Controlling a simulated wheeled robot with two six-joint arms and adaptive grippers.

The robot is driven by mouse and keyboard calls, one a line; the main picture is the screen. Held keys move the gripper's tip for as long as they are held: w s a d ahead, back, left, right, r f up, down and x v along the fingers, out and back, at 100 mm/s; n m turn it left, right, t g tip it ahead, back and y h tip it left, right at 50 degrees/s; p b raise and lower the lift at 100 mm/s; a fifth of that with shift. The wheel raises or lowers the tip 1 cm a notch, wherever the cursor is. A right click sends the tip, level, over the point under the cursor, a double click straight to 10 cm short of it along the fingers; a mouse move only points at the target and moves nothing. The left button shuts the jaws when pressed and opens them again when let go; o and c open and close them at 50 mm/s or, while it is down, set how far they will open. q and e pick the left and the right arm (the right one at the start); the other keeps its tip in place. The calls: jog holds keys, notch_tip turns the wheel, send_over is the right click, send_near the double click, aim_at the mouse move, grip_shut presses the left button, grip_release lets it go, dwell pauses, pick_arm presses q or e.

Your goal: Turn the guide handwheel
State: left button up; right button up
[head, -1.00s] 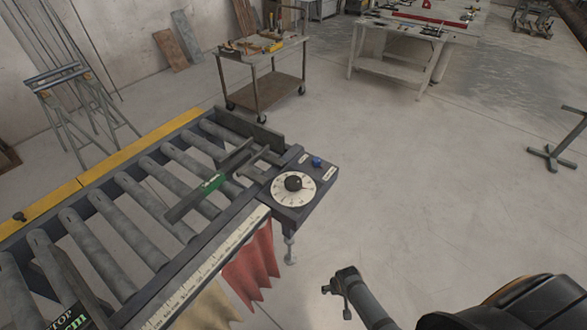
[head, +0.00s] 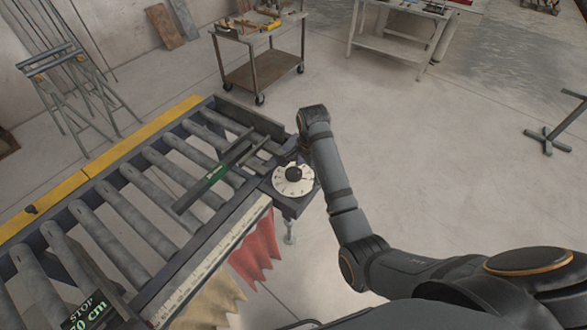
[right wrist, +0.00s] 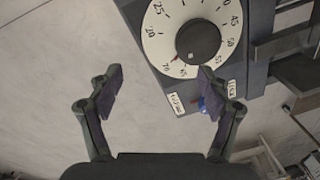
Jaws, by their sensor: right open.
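The guide handwheel is a black round knob (head: 293,173) on a white numbered dial at the end of the roller table. It also shows in the right wrist view (right wrist: 198,41), with a red pointer mark at the dial's lower edge. My right gripper (right wrist: 164,78) is open and empty, its fingers spread below and left of the knob, apart from it. In the head view my right arm's end stands just beyond the dial and mostly hides the gripper. A dark guide bar with a green label (head: 217,173) lies across the rollers. My left gripper is out of view.
A blue knob (right wrist: 203,106) and small labels sit beside the dial, near my right finger. The roller table (head: 112,169) has a yellow edge, a scale strip and red and tan cloths hanging. A tool cart (head: 262,72) stands behind.

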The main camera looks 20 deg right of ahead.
aim_at(294, 173)
jog(key=w+a+r+m, duration=0.3)
jog(key=w+r+m, duration=0.1)
jog(key=w+r, duration=0.15)
jog(key=shift+g, duration=0.4)
jog(key=f, duration=0.2)
jog(key=f+p, duration=0.1)
jog(key=f, duration=0.2)
jog(key=f+p, duration=0.1)
jog(key=f, duration=0.2)
jog(key=shift+s, duration=0.4)
jog(key=shift+f, duration=0.7)
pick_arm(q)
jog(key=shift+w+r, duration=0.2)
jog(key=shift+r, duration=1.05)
pick_arm(e)
jog(key=c, duration=1.2)
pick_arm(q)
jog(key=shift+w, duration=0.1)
